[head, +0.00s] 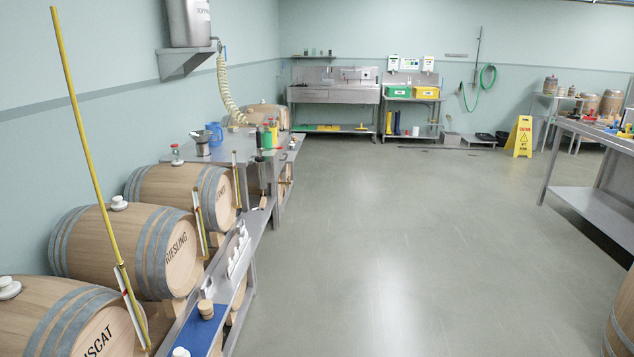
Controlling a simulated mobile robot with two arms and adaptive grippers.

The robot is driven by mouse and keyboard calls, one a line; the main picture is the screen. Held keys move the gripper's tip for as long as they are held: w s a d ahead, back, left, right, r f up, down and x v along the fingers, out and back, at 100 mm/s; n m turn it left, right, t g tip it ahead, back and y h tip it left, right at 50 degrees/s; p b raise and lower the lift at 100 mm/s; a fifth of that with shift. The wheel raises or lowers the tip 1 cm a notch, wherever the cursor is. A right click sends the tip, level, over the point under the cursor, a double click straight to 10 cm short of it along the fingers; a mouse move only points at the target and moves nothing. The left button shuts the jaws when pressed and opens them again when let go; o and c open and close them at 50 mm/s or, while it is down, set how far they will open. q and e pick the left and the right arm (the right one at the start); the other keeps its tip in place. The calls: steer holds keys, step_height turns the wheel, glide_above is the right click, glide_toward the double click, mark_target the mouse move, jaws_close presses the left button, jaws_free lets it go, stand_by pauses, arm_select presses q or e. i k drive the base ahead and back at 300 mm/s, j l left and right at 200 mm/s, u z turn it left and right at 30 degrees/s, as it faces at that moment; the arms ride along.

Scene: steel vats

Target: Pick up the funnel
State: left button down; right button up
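A small grey metal piece with a wide dark top (200,137) looks like the funnel. It stands on the steel table (222,154) along the left wall, at the far end of the row of barrels. A blue jug (215,131) stands just behind it. The funnel's lower end is too small to make out clearly. Neither of my grippers shows in the head view.
Wooden barrels (150,249) line the left wall, with a narrow steel shelf (220,295) before them. A yellow pole (88,150) rises at the near left. A steel table (601,200) stands right, beyond it a yellow caution sign (522,137). The middle floor is clear.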

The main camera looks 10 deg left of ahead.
mark_target(200, 137)
steer(key=i+u, duration=0.1)
steer(key=i, duration=0.4)
steer(key=i+l+u, duration=0.1)
steer(key=i, duration=0.45)
steer(key=i+l+u, duration=0.1)
steer(key=i, duration=0.4)
steer(key=i+l, duration=0.2)
steer(key=i, duration=0.3)
steer(key=i+l+u, duration=0.15)
steer(key=i+u, duration=0.3)
steer(key=i+l+u, duration=0.25)
steer(key=u, duration=0.25)
steer(key=i+l+u, duration=0.3)
steer(key=u, duration=0.15)
steer(key=i+l+u, duration=0.2)
steer(key=l+u, duration=0.25)
steer(key=i+l+u, duration=0.1)
steer(key=l+u, duration=0.4)
steer(key=l, duration=0.15)
